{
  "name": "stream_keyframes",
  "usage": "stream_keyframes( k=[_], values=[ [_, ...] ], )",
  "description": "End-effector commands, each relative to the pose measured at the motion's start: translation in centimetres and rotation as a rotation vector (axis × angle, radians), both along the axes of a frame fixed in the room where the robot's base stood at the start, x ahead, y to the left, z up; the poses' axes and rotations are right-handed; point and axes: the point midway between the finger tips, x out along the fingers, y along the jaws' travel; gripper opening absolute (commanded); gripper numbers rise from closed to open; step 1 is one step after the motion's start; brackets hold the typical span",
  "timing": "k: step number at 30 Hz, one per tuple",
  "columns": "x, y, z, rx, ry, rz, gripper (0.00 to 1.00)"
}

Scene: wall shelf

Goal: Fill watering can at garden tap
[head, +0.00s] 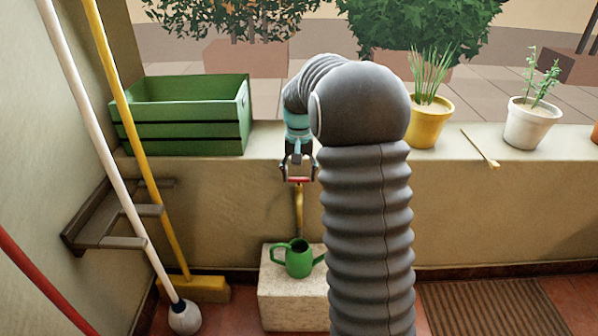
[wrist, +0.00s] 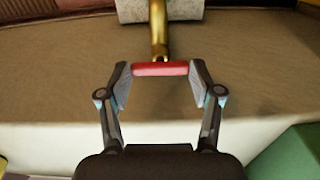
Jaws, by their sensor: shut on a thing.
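The brass tap (head: 299,212) comes out of the low wall, with a red handle (head: 299,180) on top. In the wrist view the red handle (wrist: 160,69) lies crosswise between my fingertips, with the brass spout (wrist: 158,30) beyond it. My gripper (head: 299,177) is shut on the red handle, one finger at each end; it also shows in the wrist view (wrist: 160,75). The green watering can (head: 299,259) stands upright on a pale stone block (head: 290,303), below the tap. Its right side is partly hidden by my arm. I cannot see any water.
A green crate (head: 180,132) stands on the wall ledge at left. A yellow pot (head: 428,122) and a white pot (head: 530,124) stand at right, with a brush (head: 480,148) between them. A mop (head: 110,160) and broom (head: 145,150) lean left near a small wall shelf (head: 100,232).

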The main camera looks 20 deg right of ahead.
Motion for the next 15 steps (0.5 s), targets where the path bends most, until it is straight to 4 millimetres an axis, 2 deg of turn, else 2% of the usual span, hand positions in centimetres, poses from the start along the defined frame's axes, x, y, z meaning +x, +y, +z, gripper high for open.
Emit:
stream_keyframes(
  k=[7,8,10,15],
  values=[
    [0.00,-0.05,-0.04,0.000,0.000,-0.003,0.30],
    [0.00,-0.05,-0.04,0.000,0.000,-0.003,0.72],
    [0.00,-0.05,-0.04,0.000,0.000,-0.003,0.89],
    [0.00,-0.03,-0.03,0.000,0.000,-0.002,0.90]
  ],
)
